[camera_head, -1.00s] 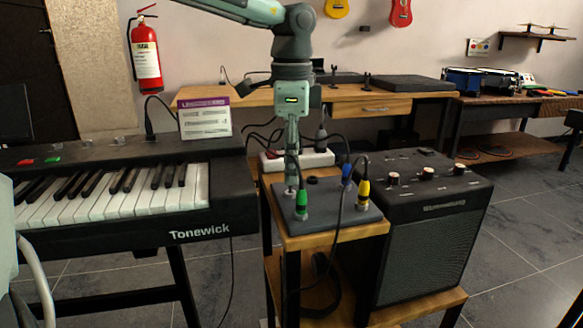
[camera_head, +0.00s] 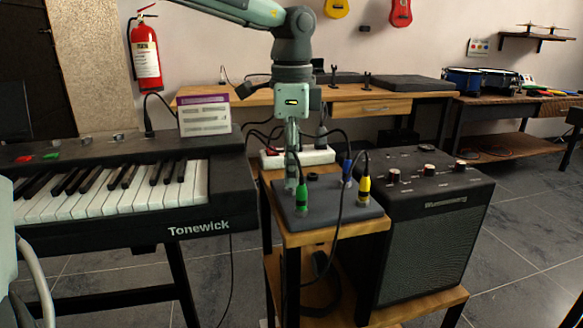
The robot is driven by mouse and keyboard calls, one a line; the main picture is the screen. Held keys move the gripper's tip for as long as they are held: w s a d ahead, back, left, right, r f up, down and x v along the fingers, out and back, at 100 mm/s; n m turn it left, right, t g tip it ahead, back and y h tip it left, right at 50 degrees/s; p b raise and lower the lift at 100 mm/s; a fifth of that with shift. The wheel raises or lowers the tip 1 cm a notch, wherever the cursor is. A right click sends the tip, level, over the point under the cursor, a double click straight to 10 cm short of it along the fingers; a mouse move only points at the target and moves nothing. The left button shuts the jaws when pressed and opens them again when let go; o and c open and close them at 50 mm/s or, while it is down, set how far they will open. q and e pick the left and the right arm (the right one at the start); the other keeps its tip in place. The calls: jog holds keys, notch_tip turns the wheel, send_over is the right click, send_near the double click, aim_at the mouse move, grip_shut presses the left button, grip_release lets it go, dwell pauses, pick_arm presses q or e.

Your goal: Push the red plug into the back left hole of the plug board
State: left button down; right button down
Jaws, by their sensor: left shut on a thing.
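The plug board (camera_head: 335,213) is a dark slab on the small wooden stand. A green plug (camera_head: 302,199) stands at its front left, a blue plug (camera_head: 347,174) at the back right and a yellow plug (camera_head: 364,188) at the front right. My left gripper (camera_head: 291,186) points straight down at the board's back left, behind the green plug. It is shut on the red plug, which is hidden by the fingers. How deep the plug sits, and the back left hole, cannot be seen.
A keyboard (camera_head: 215,212) stands close on the left and a black amplifier (camera_head: 430,240) close on the right. Black cables loop up from the plugs around my gripper. A white power strip (camera_head: 316,157) lies behind the board.

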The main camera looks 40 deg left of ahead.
pick_arm(q)
jog(key=shift+f+b, duration=0.45)
jog(key=shift+f, duration=0.15)
jog(key=c, duration=1.4)
grip_release()
jog(key=shift+c, duration=0.2)
jog(key=shift+r, duration=0.1)
notch_tip(320, 180, up, 12)
jog(key=shift+f, duration=0.1)
